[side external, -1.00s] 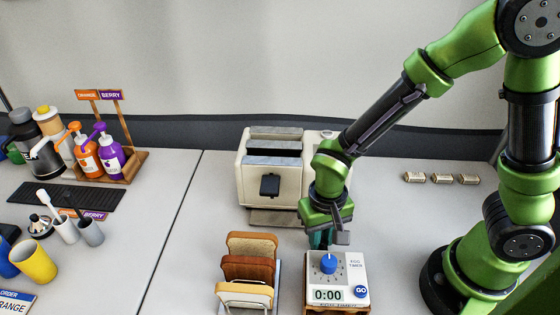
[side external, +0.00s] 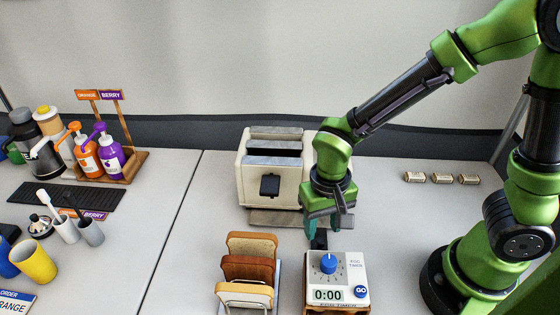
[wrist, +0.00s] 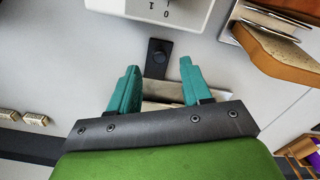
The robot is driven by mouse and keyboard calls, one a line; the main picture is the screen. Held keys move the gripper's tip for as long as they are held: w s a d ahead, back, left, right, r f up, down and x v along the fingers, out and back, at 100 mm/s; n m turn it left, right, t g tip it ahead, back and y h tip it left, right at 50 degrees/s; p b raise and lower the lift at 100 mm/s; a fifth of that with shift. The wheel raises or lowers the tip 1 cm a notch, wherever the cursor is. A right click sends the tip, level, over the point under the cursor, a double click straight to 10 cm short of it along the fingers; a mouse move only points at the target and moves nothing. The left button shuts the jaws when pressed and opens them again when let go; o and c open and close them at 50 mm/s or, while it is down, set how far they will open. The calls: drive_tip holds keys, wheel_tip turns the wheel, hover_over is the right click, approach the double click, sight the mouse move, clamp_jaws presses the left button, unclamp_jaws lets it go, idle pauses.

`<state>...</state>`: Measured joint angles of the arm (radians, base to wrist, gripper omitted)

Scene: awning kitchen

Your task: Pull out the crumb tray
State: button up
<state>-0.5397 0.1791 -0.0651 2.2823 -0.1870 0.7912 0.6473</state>
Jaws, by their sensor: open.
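The cream toaster (side external: 268,180) stands at the back middle in the side view. A flat metallic plate, seemingly the crumb tray (side external: 272,217), shows along its front base. My gripper (wrist: 160,65) is open and empty, with a gap on both sides of the tab. In the side view my gripper (side external: 326,225) is just above the tab.
The egg timer (side external: 337,280) stands close in front of the knob. A toast rack with toast (side external: 249,270) is left of the timer. Several small packets (side external: 441,178) lie at the right. Bottles and cups are at the far left.

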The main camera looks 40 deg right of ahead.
wheel_tip(320, 180, up, 13)
idle(0.5)
drive_tip(key=s+d+r+t+y, duration=0.2)
drive_tip(key=d+r+t, duration=0.3)
drive_tip(key=d, duration=0.5)
drive_tip(key=shift+s+d+t, duration=0.3)
drive_tip(key=shift+s+t, duration=0.2)
drive_tip(key=shift+t, duration=0.6)
drive_tip(key=shift+r, duration=0.1)
